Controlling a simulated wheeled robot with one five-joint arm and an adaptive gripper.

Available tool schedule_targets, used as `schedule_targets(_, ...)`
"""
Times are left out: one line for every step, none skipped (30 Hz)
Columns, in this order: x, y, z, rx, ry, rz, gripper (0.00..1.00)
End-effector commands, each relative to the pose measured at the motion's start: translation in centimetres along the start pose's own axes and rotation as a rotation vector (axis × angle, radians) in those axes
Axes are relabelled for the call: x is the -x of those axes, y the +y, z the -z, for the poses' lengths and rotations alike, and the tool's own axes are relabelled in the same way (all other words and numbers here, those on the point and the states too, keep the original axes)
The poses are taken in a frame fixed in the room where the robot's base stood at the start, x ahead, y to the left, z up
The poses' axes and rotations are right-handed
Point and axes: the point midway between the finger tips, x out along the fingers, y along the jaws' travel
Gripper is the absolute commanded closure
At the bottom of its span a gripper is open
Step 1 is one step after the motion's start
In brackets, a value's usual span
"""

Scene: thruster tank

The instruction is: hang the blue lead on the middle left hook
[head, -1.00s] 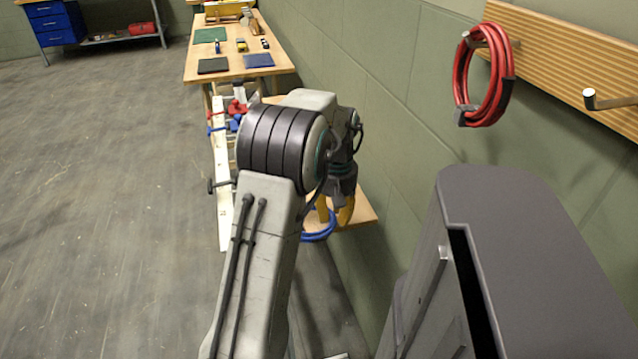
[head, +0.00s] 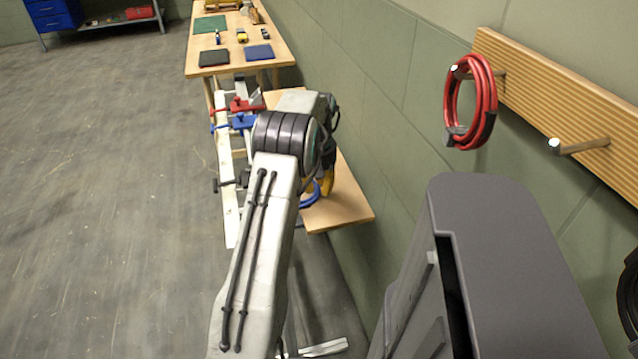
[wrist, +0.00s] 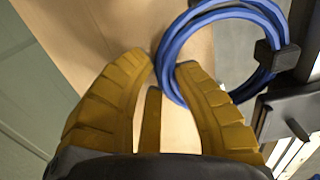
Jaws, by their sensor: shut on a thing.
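The blue lead (head: 309,196) is a coil at my gripper, low over the small wooden table; much of it is hidden by my arm. In the wrist view the blue lead (wrist: 272,88) shows a black clip, and its left edge lies between the tips of my yellow fingers. My gripper (wrist: 165,68) is shut on that edge. In the head view my gripper (head: 322,187) is mostly hidden behind my arm. A bare metal hook (head: 580,147) sticks out of the wooden rail at right. I cannot tell which hook is the middle left one.
A red coil (head: 470,100) hangs on another hook of the wooden rail (head: 530,90). A black coil (head: 630,290) shows at the right edge. The small table (head: 345,205) stands by the wall, with red and blue clamps (head: 240,122) beside it. Floor at left is clear.

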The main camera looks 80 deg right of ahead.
Motion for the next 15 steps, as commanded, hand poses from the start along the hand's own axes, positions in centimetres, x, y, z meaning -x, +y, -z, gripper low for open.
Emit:
schedule_targets(-0.82,0.01,-0.11,-0.001,-0.001,0.001,1.00)
schedule_targets(-0.98,0.01,-0.12,-0.001,-0.001,0.000,1.00)
schedule_targets(-1.09,0.02,-0.12,0.000,0.000,0.000,1.00)
schedule_targets(-1.14,0.02,-0.12,0.000,0.000,0.000,1.00)
schedule_targets(-1.16,0.02,-0.12,0.000,0.000,0.000,1.00)
schedule_targets(-1.15,0.02,-0.13,0.000,0.000,0.000,1.00)
schedule_targets(-1.14,0.02,-0.13,0.000,0.000,0.000,1.00)
schedule_targets(-1.12,0.03,-0.13,0.000,0.000,0.000,1.00)
schedule_targets(-1.09,0.03,-0.14,0.000,0.000,0.000,1.00)
schedule_targets(-1.09,0.03,-0.14,0.000,0.000,0.000,1.00)
schedule_targets(-1.08,0.03,-0.14,0.000,0.000,0.000,1.00)
schedule_targets(-1.08,0.03,-0.15,0.000,0.000,0.000,1.00)
schedule_targets(-1.09,0.03,-0.15,0.000,0.000,0.000,1.00)
schedule_targets(-1.11,0.03,-0.15,0.000,0.000,0.000,1.00)
schedule_targets(-1.18,0.02,-0.15,0.000,0.000,0.000,1.00)
